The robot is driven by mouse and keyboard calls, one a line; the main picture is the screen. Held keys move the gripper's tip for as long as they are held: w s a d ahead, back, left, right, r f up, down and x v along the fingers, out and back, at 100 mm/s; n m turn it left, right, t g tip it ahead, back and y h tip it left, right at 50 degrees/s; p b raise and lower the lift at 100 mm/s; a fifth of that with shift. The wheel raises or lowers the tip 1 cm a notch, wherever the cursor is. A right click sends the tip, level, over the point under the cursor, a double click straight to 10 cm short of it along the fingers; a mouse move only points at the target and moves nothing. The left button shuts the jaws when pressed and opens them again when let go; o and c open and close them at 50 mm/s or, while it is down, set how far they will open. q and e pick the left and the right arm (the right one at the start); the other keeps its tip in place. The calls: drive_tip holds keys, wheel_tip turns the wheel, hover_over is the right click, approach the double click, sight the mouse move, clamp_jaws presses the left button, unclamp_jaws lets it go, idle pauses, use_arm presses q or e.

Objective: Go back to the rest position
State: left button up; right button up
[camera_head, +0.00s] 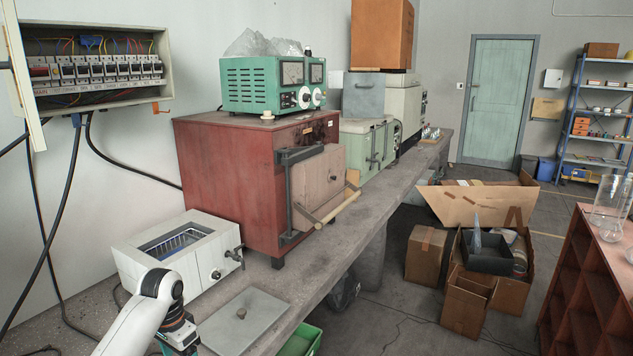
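The task names no object. My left arm comes in at the bottom left, a white link bending down to a dark section at the frame's lower edge. Its gripper fingers are out of frame, so I cannot see whether they hold anything. My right arm and gripper are not in view. Near the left arm, an open white water bath (205,279) with a wire basket (180,243) inside stands on the concrete bench (345,235). A flat grey lid (243,322) with a knob lies on the bench in front of the bath.
A red furnace (225,185) with a green instrument (255,85) on top stands behind the bath. An open electrical box (90,105) with hanging cables is on the left wall. Cardboard boxes (427,252) and a reddish shelf unit (590,280) stand right; floor lies between.

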use_arm(q)
drive_tip(key=s+f+n, duration=0.1)
drive_tip(key=s+f, duration=0.4)
drive_tip(key=f, duration=0.6)
drive_tip(key=s+f+n, duration=0.1)
drive_tip(key=s+f, duration=0.3)
drive_tip(key=f, duration=0.7)
drive_tip(key=s+f+n, duration=0.1)
drive_tip(key=s+f, duration=0.4)
drive_tip(key=f, duration=0.6)
drive_tip(key=s+d+f, duration=0.1)
drive_tip(key=s+f, duration=0.4)
drive_tip(key=s, duration=0.7)
drive_tip(key=s+d+f, duration=0.2)
drive_tip(key=s+f, duration=0.4)
drive_tip(key=s, duration=0.6)
drive_tip(key=s+d+f, duration=0.2)
drive_tip(key=s+f, duration=0.3)
drive_tip(key=s, duration=0.8)
drive_tip(key=shift+d+f+t, duration=0.2)
drive_tip(key=shift+f+t, duration=0.05)
drive_tip(key=shift+t, duration=0.15)
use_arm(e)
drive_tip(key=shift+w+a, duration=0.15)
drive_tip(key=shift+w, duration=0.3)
